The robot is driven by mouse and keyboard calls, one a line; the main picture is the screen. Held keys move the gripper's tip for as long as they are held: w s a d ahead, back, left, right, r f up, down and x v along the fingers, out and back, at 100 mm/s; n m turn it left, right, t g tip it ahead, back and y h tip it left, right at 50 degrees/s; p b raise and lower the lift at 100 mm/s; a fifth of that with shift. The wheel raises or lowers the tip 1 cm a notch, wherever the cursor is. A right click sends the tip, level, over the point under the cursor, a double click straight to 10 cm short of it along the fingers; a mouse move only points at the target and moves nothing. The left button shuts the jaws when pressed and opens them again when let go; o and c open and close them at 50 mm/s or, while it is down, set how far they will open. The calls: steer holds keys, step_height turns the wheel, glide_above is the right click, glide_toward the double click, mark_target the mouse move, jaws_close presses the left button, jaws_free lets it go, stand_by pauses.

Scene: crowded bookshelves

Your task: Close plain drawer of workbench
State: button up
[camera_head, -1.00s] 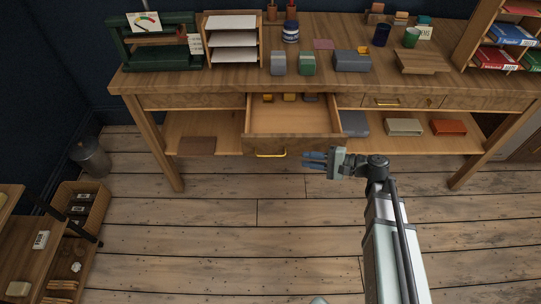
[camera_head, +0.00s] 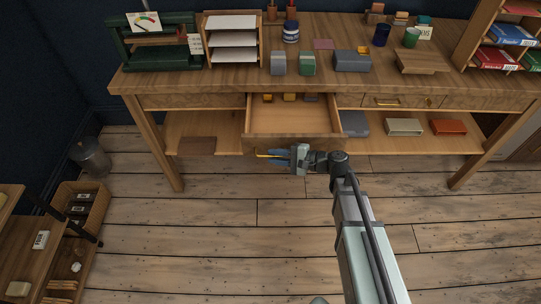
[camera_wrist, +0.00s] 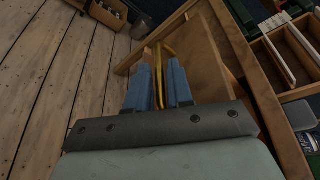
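The plain drawer (camera_head: 293,122) of the workbench (camera_head: 230,87) is pulled well out, below the middle of the top. Its brass handle (camera_head: 262,156) is on the front, partly hidden by my gripper (camera_head: 279,156) in the head view. In the wrist view, the handle (camera_wrist: 158,76) runs between the two blue fingers of my gripper (camera_wrist: 160,80), with the drawer front (camera_wrist: 190,45) just beyond. A narrow gap shows between the fingers, so they look open around the handle. Whether either finger touches it is unclear.
Small yellow and grey items (camera_head: 290,97) sit at the back of the drawer. Another drawer (camera_head: 385,101) at the right is shut. Boxes (camera_head: 404,127) stand on the lower shelf. The floor (camera_head: 220,215) before the bench is clear.

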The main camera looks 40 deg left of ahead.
steer(key=shift+x, duration=1.1)
jaws_close()
